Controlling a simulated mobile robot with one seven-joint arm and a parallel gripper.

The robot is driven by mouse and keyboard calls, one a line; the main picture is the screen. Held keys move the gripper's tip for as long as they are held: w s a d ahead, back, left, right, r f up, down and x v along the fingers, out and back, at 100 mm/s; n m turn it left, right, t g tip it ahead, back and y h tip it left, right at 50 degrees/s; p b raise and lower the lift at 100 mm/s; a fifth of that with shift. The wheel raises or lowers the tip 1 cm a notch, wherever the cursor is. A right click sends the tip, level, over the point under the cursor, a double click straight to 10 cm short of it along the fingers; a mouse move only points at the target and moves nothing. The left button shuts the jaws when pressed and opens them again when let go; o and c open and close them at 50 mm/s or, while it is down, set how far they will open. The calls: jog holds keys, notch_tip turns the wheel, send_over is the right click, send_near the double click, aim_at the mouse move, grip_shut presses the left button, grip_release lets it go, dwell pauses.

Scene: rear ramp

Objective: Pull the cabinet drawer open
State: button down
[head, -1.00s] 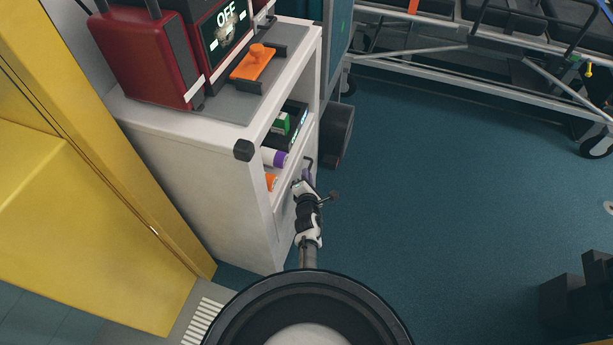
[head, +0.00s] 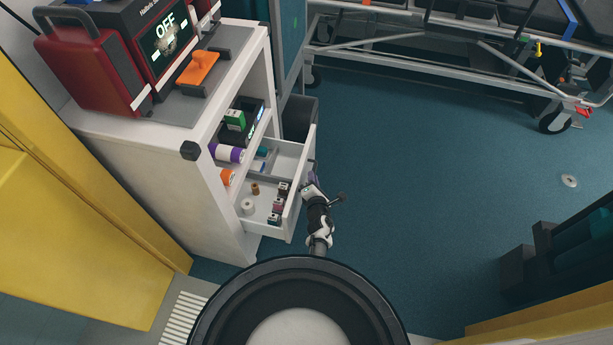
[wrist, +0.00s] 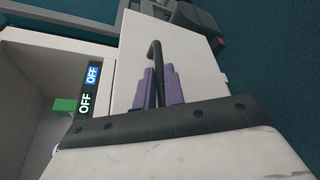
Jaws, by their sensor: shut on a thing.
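The white cabinet (head: 150,185) stands at the left in the head view. Its drawer (head: 290,215) is pulled out to the right, and its inside shows small bottles, a white roll and dark small boxes. My gripper (head: 311,186) is at the drawer's front face. In the wrist view, the purple fingers of my gripper (wrist: 155,88) are closed around the black bar handle (wrist: 154,56) on the white drawer front (wrist: 200,62). Part of the handle is hidden by the fingers and the wrist.
A red device (head: 95,60) and an orange-handled item (head: 199,68) sit on the cabinet top. A dark bin (head: 299,118) stands behind the drawer. A stretcher (head: 440,60) is at the back.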

jog(key=s+d+p, duration=0.2)
jog(key=d, duration=0.4)
jog(key=shift+d, duration=0.35)
jog(key=shift+r, duration=0.1)
jog(key=c, duration=1.5)
grip_release()
jog(key=shift+s, duration=0.1)
jog(key=p+v, duration=0.5)
jog(key=v, duration=0.8)
jog(key=shift+s, duration=0.35)
